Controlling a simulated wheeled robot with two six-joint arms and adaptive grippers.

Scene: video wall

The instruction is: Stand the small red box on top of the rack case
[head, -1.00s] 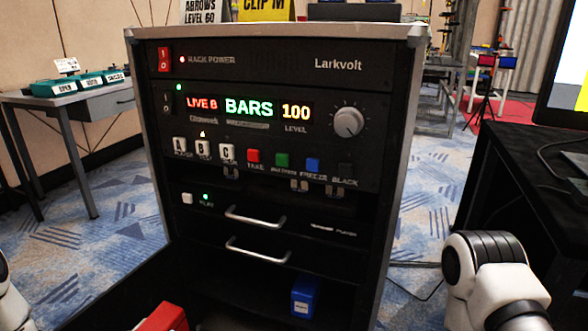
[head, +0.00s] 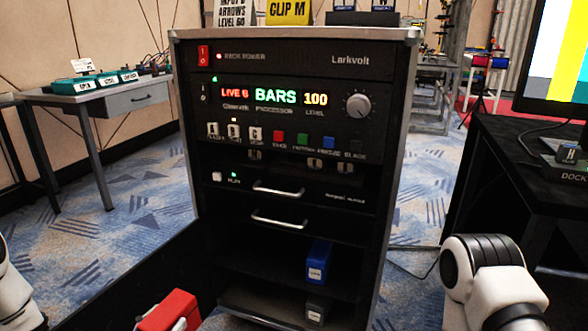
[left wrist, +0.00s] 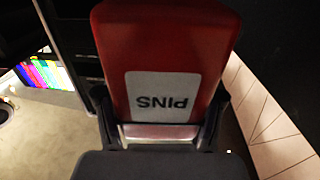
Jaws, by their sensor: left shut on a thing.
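The small red box (head: 175,306) shows at the bottom left of the head view, in front of the rack case and well below its top. In the left wrist view the red box (left wrist: 165,45) fills the middle, with a white label reading PINS upside down. My left gripper (left wrist: 162,108) is shut on it, one finger at each side. The rack case (head: 190,120) stands upright in the middle of the head view. Its grey top (head: 295,32) is seen nearly edge-on. My right arm shows at the lower right, but its gripper is out of view.
A blue box (head: 318,262) and a dark box (head: 316,308) sit in the rack's open lower shelves. A grey table (head: 110,103) stands left. A black desk (head: 510,160) with a monitor (head: 570,60) stands right. Signs, including yellow CLIP M (head: 288,12), show behind the top.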

